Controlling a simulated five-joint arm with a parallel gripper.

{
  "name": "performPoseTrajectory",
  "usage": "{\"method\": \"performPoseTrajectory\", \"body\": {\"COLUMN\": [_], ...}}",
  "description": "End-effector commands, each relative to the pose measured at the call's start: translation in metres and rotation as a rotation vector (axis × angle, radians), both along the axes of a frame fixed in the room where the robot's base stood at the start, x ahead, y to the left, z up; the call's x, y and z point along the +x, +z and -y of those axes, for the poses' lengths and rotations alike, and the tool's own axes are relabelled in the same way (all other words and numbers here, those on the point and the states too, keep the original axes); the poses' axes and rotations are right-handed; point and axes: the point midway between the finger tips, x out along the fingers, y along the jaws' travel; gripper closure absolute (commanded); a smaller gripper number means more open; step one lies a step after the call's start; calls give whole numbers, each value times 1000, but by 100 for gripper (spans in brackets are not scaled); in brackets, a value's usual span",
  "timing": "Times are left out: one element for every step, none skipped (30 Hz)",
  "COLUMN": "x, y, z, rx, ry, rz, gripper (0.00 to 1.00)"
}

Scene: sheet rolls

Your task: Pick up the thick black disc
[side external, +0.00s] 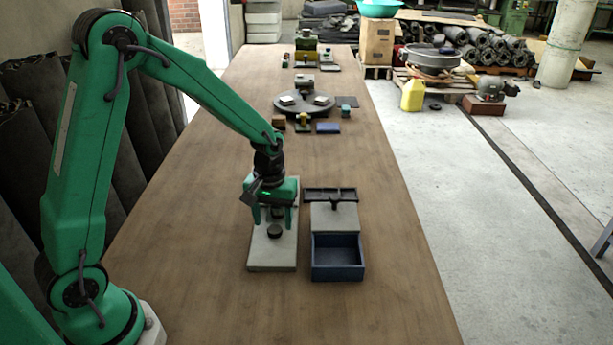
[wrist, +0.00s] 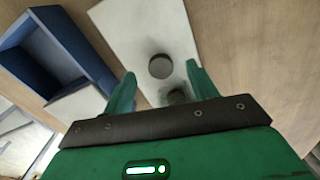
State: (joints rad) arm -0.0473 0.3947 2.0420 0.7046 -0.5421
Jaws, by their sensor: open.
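Two black discs lie on a pale grey plate (side external: 270,260). The nearer disc (side external: 274,231) is a short round black piece near the plate's middle; in the wrist view it (wrist: 160,66) appears between my fingertips. The second disc (wrist: 177,96) is partly hidden by my gripper's dark edge in the wrist view. I cannot tell for certain which of the two is thicker. My gripper (side external: 272,225) points down over the plate with its green fingers apart and nothing held. In the wrist view the fingers (wrist: 161,70) stand on either side of the nearer disc, seemingly above it.
A round turntable (side external: 304,105) with small items stands farther back. The table's front is clear.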

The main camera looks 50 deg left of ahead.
Motion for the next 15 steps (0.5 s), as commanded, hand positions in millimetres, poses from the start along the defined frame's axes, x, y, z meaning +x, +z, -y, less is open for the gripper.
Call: {"method": "performPoseTrajectory", "body": {"x": [-1,0,0,0,0,0,0,0,0,0,0,0,0,0,0], "y": [-7,-10,-14,-17,-19,-22,-24,-25,-26,-26,-27,-27,-27,-27,-26], "z": [0,0,0,0,0,0,0,0,0,0,0,0,0,0,0], "rx": [0,0,0,0,0,0,0,0,0,0,-1,0,0,0,0], "ry": [0,0,0,0,0,0,0,0,0,0,0,0,0,0,0], "rz": [-4,-4,-4,-4,-2,-2,-2,-2,-1,-1,-1,0,0,0,0], "gripper": [42,42,42,42,42,42,42,42,42,42,42,42,42,42,42]}}
